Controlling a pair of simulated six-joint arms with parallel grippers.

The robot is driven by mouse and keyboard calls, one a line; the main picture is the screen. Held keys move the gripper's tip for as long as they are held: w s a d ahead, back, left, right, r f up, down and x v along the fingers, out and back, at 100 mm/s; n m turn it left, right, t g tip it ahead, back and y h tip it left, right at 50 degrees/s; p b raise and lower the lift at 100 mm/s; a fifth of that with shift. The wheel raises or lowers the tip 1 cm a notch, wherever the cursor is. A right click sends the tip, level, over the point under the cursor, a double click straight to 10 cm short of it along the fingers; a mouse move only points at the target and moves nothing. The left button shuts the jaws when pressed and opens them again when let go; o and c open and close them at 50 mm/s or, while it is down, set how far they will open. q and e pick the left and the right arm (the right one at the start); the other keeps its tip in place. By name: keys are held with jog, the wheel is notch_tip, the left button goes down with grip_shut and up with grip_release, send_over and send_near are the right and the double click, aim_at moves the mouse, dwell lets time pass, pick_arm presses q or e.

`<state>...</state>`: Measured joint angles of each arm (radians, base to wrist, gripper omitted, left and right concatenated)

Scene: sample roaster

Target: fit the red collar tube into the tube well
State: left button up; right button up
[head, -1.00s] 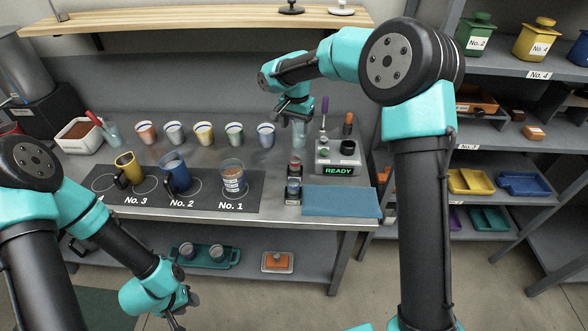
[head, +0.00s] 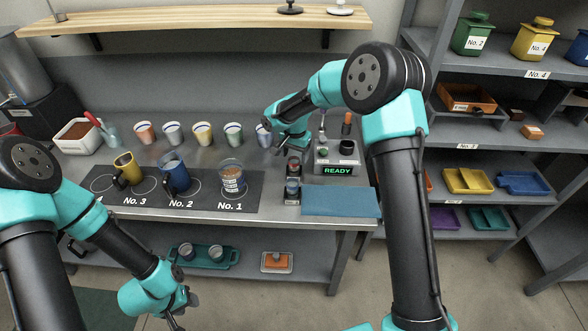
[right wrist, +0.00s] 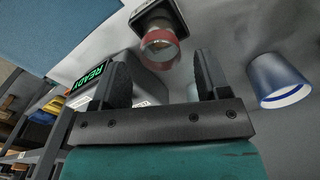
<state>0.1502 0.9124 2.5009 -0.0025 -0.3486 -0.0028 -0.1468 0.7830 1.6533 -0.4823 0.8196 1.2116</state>
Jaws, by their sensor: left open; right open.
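The red collar tube (head: 294,165) stands upright in a small black holder on the bench, left of the READY unit. In the right wrist view the clear tube with its red collar (right wrist: 160,42) is just beyond my fingertips, apart from them. My right gripper (right wrist: 161,75) is open and empty, and its fingers point towards the tube's side. In the head view my right gripper (head: 279,148) is low over the bench behind the tube, its fingers partly hidden. My left gripper (head: 182,308) is open and empty in front of the bench. I cannot make out the tube well for certain.
The READY unit (head: 337,157) is close on the right. A blue-rimmed cup (head: 264,136) is close to my right gripper. A blue mat (head: 341,201) lies bare at the front right.

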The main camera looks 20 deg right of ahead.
aim_at(294, 165)
jog(key=shift+f, duration=0.1)
jog(key=shift+s+a+f, duration=0.1)
jog(key=shift+f, duration=1.15)
jog(key=shift+s+a+f, duration=0.1)
jog(key=shift+f, duration=1.15)
jog(key=shift+c, duration=0.5)
jog(key=c, duration=0.9)
